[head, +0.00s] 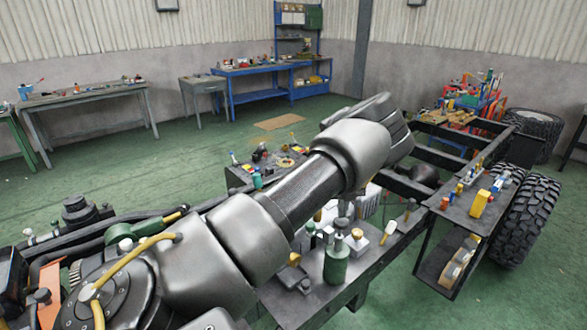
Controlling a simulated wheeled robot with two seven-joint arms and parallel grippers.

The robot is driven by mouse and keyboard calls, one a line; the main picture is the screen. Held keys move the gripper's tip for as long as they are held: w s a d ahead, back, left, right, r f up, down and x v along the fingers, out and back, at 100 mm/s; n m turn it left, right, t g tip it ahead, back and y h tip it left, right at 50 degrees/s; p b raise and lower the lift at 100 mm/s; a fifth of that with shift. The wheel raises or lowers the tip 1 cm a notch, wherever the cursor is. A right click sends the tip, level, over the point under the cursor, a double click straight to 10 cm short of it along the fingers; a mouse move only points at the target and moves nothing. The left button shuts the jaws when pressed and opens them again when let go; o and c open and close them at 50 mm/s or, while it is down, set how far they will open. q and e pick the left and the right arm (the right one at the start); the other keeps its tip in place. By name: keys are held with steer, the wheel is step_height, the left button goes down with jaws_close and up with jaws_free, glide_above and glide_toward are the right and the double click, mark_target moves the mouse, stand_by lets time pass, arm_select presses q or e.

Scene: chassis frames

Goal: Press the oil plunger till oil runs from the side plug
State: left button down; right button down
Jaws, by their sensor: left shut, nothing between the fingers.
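My left arm crosses the picture from the lower left, and my left gripper (397,123) points away at the far end. It is shut and empty, over the chassis frame (440,157). A green bottle-like container (336,262) with a grey-green top stands upright on the dark workbench (330,291) below my arm, well apart from the gripper. I cannot tell whether it is the oil plunger. I can make out no side plug and no running oil. My forearm hides part of the bench and frame. My right gripper is not in view.
Several small bottles and tools stand on the bench around the container. A side shelf (462,213) with bottles stands by a large tyre (526,218) at right. Blue (262,71) and grey (88,96) workbenches line the walls. Green floor (190,160) is clear at the back left.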

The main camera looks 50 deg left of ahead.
mark_target(341, 221)
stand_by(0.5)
arm_select(q)
steer(key=shift+f, duration=0.1)
steer(key=shift+f+b, duration=1.1)
steer(key=shift+f, duration=0.85)
steer(key=shift+r, duration=0.2)
steer(key=shift+r+p, duration=2.75)
steer(key=shift+r, duration=0.9)
